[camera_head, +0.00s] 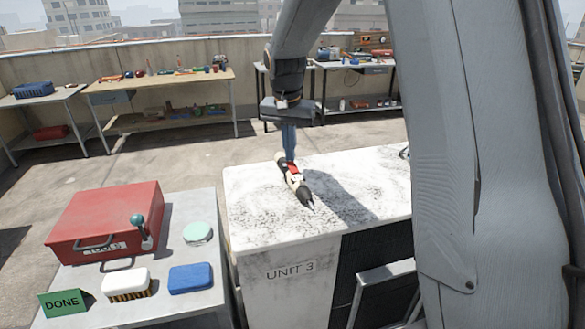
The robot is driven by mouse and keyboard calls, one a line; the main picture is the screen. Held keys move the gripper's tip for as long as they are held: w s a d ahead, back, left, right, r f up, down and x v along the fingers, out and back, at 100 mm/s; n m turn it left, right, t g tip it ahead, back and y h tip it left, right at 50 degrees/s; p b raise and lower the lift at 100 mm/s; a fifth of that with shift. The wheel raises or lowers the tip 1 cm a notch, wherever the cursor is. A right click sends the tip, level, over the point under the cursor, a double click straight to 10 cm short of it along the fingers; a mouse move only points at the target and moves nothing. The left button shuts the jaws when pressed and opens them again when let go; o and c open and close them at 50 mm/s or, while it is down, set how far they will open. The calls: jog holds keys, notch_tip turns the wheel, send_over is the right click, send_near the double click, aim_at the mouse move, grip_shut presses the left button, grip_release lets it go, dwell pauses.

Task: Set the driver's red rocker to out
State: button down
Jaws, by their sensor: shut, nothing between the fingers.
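The driver (307,193), with a pale body, a dark nose and a red part, lies on the dirty white top of the unit labelled UNIT 3 (262,244). The red part, likely the rocker (292,169), shows at the lower end of my gripper. My gripper (289,158) is shut and points down at the driver, its tip at or just above the red part. I cannot tell whether it touches, and the rocker's position is too small to read.
Left of the unit, a grey table (208,215) bears a red toolbox (108,222), a green DONE sign (63,302), a blue block (190,278), a striped brush (126,284) and a round green tin (197,233). Workbenches (160,82) stand behind. The unit's top around the driver is clear.

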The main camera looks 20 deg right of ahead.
jog(key=shift+f, duration=0.4)
jog(key=shift+r, duration=0.1)
notch_tip(320, 180, up, 7)
jog(key=p, duration=0.4)
jog(key=shift+p, duration=0.35)
jog(key=shift+s, duration=0.1)
dwell(0.4)
